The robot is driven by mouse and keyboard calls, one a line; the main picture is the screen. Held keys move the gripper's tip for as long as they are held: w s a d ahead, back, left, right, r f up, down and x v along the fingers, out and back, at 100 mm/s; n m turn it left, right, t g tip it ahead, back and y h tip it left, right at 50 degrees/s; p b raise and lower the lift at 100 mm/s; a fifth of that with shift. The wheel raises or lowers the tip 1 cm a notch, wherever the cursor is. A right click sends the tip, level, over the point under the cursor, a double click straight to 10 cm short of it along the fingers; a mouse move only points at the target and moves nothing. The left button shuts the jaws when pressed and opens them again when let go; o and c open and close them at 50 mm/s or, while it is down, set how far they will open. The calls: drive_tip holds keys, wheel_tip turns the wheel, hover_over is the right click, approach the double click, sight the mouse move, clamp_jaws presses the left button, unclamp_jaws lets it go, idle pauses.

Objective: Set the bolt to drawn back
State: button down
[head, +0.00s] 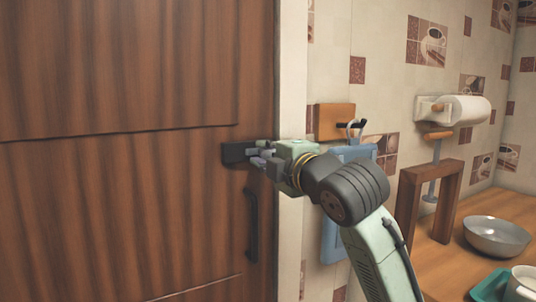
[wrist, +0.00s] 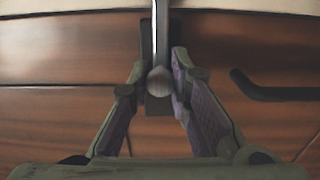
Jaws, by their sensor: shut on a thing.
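The bolt is on the brown wooden door (head: 120,80), near its right edge. Its dark backing plate (head: 234,153) shows left of my gripper in the head view. In the wrist view, a bright metal rod (wrist: 161,35) runs from a round knob (wrist: 159,82) up to the pale strip at the top of the picture. My gripper (head: 259,157) reaches in from the right and is shut on the bolt's knob, with a finger on either side; it also shows in the wrist view (wrist: 153,85). The fingers hide part of the bolt in the head view.
A dark door handle (head: 251,225) is below the bolt. A pale door frame (head: 292,80) stands right of the door. Farther right are a blue board (head: 333,235) on a hook, a paper roll (head: 468,109), a wooden stand (head: 448,205) and a metal bowl (head: 496,238) on the counter.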

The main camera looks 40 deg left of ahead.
drive_tip(key=s, duration=0.1)
drive_tip(key=s+a, duration=0.1)
drive_tip(key=s, duration=0.2)
drive_tip(key=shift+a+f, duration=0.1)
drive_tip(key=shift+a, duration=0.3)
drive_tip(key=c, duration=1.6)
unclamp_jaws()
drive_tip(key=shift+s, duration=0.1)
drive_tip(key=shift+o, duration=0.7)
drive_tip(key=shift+d, duration=0.25)
approach(238, 152)
drive_tip(key=v, duration=0.5)
drive_tip(key=shift+s+d, duration=0.1)
drive_tip(key=shift+d, duration=0.3)
